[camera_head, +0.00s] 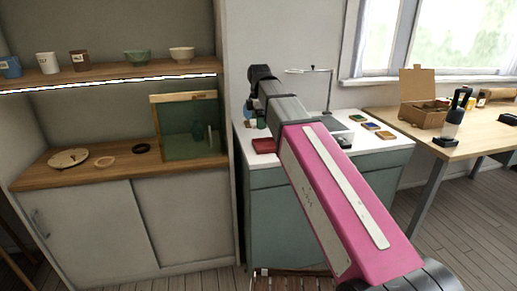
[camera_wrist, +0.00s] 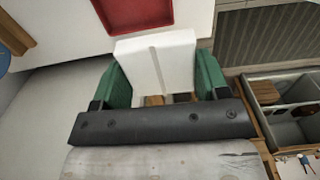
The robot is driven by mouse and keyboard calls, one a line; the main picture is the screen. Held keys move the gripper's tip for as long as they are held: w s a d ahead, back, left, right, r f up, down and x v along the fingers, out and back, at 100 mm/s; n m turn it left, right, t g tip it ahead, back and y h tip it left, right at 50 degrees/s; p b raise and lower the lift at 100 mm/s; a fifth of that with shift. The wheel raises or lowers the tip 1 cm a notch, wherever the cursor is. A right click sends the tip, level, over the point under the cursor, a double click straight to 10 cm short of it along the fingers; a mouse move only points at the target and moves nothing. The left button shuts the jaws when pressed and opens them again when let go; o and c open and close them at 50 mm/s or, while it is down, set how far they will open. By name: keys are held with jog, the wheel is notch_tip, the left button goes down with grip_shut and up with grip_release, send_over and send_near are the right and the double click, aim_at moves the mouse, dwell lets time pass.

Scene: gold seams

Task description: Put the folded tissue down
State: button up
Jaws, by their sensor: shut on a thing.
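The folded tissue (camera_wrist: 157,62) is a white, flat block with a faint crease line. In the wrist view my gripper (camera_wrist: 161,80) is shut on it, with a green finger on each side. The tissue's far edge lies just below a red tray (camera_wrist: 103,10) in the picture; whether it touches anything beneath is unclear. The red tray also shows in the head view (camera_head: 264,146), on the white counter top (camera_head: 377,146). In the head view my arm hides the tissue, and my fingers cannot be made out.
White surface lies left of the tissue in the wrist view. A compartmented box (camera_wrist: 285,100) is at the right. In the head view, a thin stand (camera_head: 330,90) and small coloured pads (camera_head: 371,126) are on the counter. A shelf unit (camera_head: 110,179) stands left, a wooden desk (camera_head: 480,130) right.

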jog(key=s+a, duration=0.4)
jog(key=s, duration=0.1)
send_over(267, 146)
jog(key=f, duration=0.7)
jog(key=shift+s+a+f, duration=0.1)
jog(key=shift+s+f, duration=0.05)
jog(key=shift+s, duration=0.1)
jog(key=shift+f, duration=2)
jog(key=shift+f, duration=0.1)
jog(key=o, duration=0.7)
notch_tip(267, 146, up, 12)
